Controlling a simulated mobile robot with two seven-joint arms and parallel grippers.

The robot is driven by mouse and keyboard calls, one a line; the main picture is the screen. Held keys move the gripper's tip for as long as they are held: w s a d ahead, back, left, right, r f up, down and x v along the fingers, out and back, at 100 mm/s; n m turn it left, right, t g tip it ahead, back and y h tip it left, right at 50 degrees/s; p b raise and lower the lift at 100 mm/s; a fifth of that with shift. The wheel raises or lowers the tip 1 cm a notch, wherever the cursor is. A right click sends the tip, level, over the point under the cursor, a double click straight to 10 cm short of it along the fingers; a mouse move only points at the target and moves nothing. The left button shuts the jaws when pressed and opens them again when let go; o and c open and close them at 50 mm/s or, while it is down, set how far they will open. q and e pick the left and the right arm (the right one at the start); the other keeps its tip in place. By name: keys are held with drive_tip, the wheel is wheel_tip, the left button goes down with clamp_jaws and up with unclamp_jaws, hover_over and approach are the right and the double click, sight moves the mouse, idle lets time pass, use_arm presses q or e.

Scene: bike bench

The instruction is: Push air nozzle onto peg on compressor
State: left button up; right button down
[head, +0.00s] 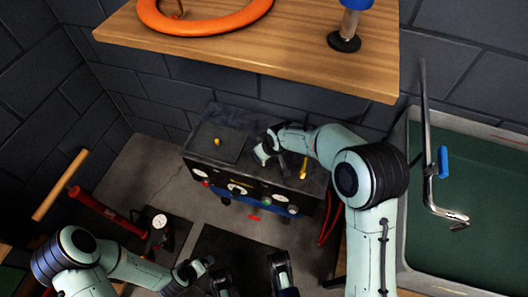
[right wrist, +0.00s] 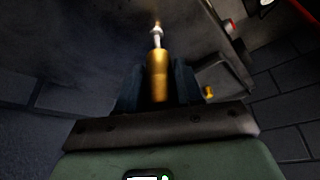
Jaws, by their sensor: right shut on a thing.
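The compressor (head: 225,172) is a dark box with gauges and coloured knobs on its front. A small yellow peg (head: 217,141) stands on its top at the left. My right gripper (head: 268,155) is over the top, to the right of this peg. In the right wrist view it is shut on the gold air nozzle (right wrist: 158,75), whose silver tip points away from the hand. The nozzle's contact with the peg cannot be made out. A longer yellow piece (head: 304,168) shows right of the gripper.
A wooden shelf (head: 250,55) with an orange ring (head: 205,25) overhangs the back. A green-bottomed basin (head: 465,225) with a metal bar (head: 427,140) is at the right. A red pump (head: 97,208) and gauge (head: 159,221) stand at the left.

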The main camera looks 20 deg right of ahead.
use_arm(q)
drive_tip(key=shift+f+b, duration=0.7)
drive_tip(key=shift+f, duration=0.25)
use_arm(e)
drive_tip(key=shift+f, duration=1.5)
drive_tip(key=c, duration=0.6)
unclamp_jaws()
drive_tip(key=shift+c, duration=0.2)
drive_tip(key=shift+s+d+r, duration=0.1)
drive_tip(key=shift+s+r, duration=0.1)
drive_tip(key=shift+r, duration=0.5)
drive_tip(key=shift+p+v, duration=0.6)
drive_tip(key=shift+v, duration=0.4)
use_arm(q)
drive_tip(key=shift+g+h, duration=0.3)
drive_tip(key=shift+g, duration=0.3)
drive_tip(key=s+r+p, duration=0.1)
drive_tip(key=s+d+r, duration=0.1)
drive_tip(key=r, duration=0.1)
drive_tip(key=s+r+p, duration=0.1)
drive_tip(key=shift+s+d+r+p, duration=0.25)
drive_tip(key=shift+d+p, duration=0.1)
drive_tip(key=shift+d, duration=0.05)
use_arm(e)
drive_tip(key=v, duration=1)
